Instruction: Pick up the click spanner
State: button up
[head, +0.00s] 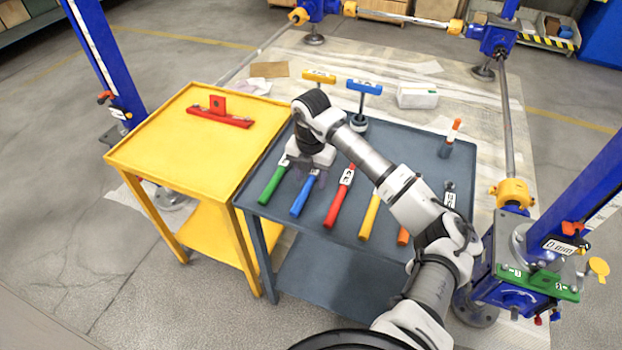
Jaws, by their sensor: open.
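Several hand tools with coloured handles lie in a row on the grey table (268,203): a green-handled one (273,186), a blue-handled one (303,196), a red-handled one (340,196), a yellow-handled one (369,218) and an orange-handled one (403,237). White tags on them are too small to read, so I cannot tell which is the click spanner. My gripper (304,172) is open and points down over the far ends of the green and blue tools, with nothing visible between its fingers. My arm hides the far ends of some tools.
A yellow cart (140,146) with a red tool (218,113) stands at the left. Yellow and blue T-handled tools (364,88) stand at the table's back, and an orange-topped one (451,137) at its right. Blue jack posts (90,50) and rods surround the tables.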

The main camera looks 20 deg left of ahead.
aim_at(311, 177)
grip_shut()
jog(key=shift+r, duration=0.2)
notch_tip(311, 177, up, 20)
jog(key=b, duration=0.2)
dwell(0.4)
jog(key=shift+s+f, duration=0.1)
jog(key=shift+f, duration=0.05)
